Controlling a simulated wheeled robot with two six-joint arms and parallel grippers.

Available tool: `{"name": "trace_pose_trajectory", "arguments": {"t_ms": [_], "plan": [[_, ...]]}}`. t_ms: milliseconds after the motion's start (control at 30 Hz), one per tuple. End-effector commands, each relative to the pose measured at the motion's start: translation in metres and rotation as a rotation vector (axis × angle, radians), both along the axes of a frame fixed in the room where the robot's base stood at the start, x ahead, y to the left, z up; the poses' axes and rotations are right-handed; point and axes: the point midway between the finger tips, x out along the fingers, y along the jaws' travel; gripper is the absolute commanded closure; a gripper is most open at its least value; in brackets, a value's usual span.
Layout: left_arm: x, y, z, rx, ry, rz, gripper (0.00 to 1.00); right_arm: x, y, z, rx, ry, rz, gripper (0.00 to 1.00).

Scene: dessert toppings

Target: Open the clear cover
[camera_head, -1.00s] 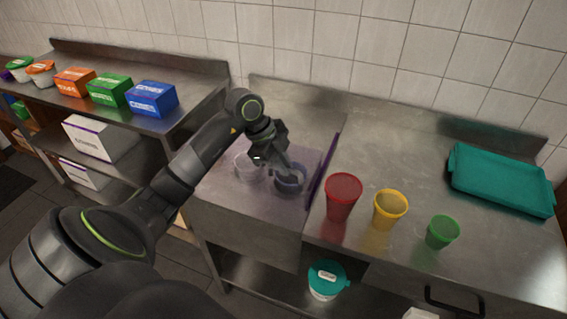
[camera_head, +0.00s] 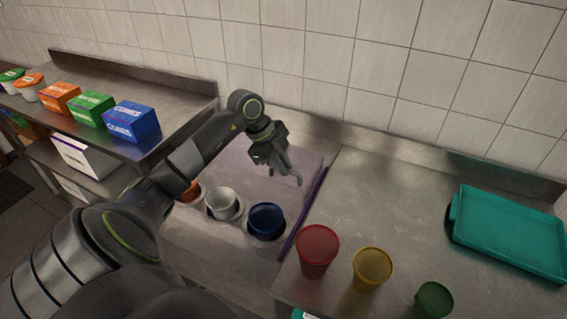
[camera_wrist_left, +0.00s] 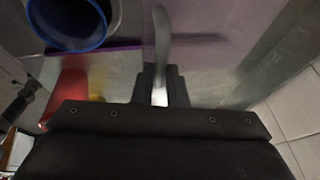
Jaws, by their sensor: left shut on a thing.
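The clear cover (camera_head: 235,165) shows as a pinkish, see-through sheet at the back of the steel topping station, behind the open cups. My left gripper (camera_head: 294,180) is over the sheet's right part, near the purple strip (camera_head: 303,215), and is shut on the cover. A blue cup (camera_head: 266,219), a white cup (camera_head: 223,203) and an orange one (camera_head: 190,191) sit in the station's front wells. My right gripper is out of view.
Red (camera_head: 317,249), yellow (camera_head: 372,266) and green (camera_head: 433,298) cups stand on the counter right of the station. A teal tray (camera_head: 510,232) lies at the far right. Boxes, including a blue one (camera_head: 132,121), stand on the left shelf. The counter's back middle is clear.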

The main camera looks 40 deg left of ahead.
Motion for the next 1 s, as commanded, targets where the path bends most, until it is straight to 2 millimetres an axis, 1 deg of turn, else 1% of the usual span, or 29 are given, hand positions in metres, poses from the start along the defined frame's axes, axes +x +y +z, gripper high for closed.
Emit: {"name": "trace_pose_trajectory", "arguments": {"t_ms": [33,133,333,367,500,833,933,1000], "plan": [[-0.001,0.001,-0.001,0.002,0.003,0.002,1.00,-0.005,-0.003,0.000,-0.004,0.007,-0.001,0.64],[-0.001,0.001,-0.002,0.003,0.004,0.003,1.00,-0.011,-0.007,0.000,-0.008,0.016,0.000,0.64],[-0.001,0.001,-0.002,0.003,0.005,0.002,1.00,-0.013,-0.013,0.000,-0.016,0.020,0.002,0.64],[-0.001,0.001,-0.002,0.003,0.005,0.002,0.84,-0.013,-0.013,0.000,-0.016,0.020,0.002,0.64],[-0.001,0.001,-0.002,0.003,0.004,0.001,0.66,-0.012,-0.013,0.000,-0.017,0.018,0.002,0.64],[-0.001,0.002,0.001,0.003,0.002,0.001,0.66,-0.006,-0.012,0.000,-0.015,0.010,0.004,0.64],[-0.003,0.005,0.007,0.005,0.001,0.002,0.66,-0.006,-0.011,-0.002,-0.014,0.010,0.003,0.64],[-0.005,0.008,0.015,0.007,0.001,0.003,0.66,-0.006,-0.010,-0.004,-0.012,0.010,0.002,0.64]]}}
